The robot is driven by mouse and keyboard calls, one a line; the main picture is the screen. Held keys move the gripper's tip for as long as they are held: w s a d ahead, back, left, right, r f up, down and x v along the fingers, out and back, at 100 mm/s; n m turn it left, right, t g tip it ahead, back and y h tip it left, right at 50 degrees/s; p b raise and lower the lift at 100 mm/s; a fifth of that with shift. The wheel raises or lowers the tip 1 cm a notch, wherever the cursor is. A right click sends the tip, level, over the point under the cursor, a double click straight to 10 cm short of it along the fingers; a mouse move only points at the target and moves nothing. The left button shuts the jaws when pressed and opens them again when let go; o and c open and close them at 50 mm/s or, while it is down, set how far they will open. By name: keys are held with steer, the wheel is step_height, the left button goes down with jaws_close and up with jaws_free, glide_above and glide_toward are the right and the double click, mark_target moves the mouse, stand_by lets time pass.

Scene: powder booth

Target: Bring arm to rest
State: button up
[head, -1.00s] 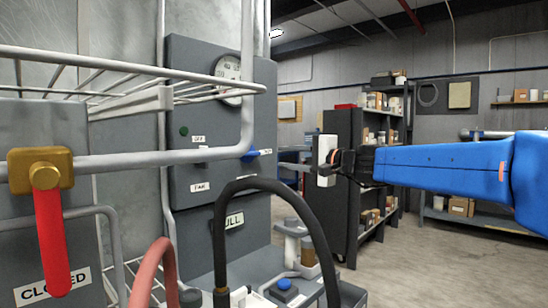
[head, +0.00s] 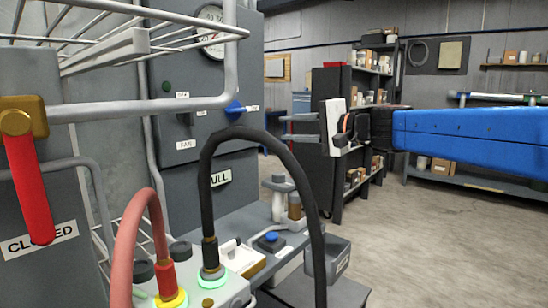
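My arm (head: 470,142) is blue and reaches in from the right edge of the head view, roughly level. My gripper (head: 284,128) is at its left end, beyond a white block, with two grey fingers pointing left. The fingers are apart, with a gap and nothing visible between them. The gripper is in the air, to the right of the grey control panel (head: 185,90), and touches nothing that I can see.
A red-handled valve (head: 28,190) marked CLOSED is at the left. A blue knob (head: 235,107) sits on the panel. A black hose (head: 315,220) and a red hose (head: 124,240) arch in front. A dark shelf (head: 335,90) stands behind the gripper. Open floor lies at the right.

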steer(key=s+d+f+n+g+h, duration=0.2)
steer(key=s+d+f, duration=0.1)
steer(key=s+f, duration=0.55)
steer(key=s+d+f+n+g+h, duration=0.2)
steer(key=s+d+f+h, duration=0.1)
steer(key=s+f, duration=0.6)
steer(key=s+d+f+n+g+h, duration=0.1)
steer(key=s+d+f+h, duration=0.2)
steer(key=s+d+f, duration=0.4)
steer(key=s+d+f+n+g+h, duration=0.1)
steer(key=s+d+f+h, duration=0.3)
steer(key=s+d+f, duration=0.4)
step_height(320, 180, down, 5)
steer(key=shift+s+d+r+n+h, duration=0.1)
steer(key=shift+s+d+n+h, duration=0.2)
steer(key=shift+s+n, duration=0.4)
steer(key=shift+s, duration=0.1)
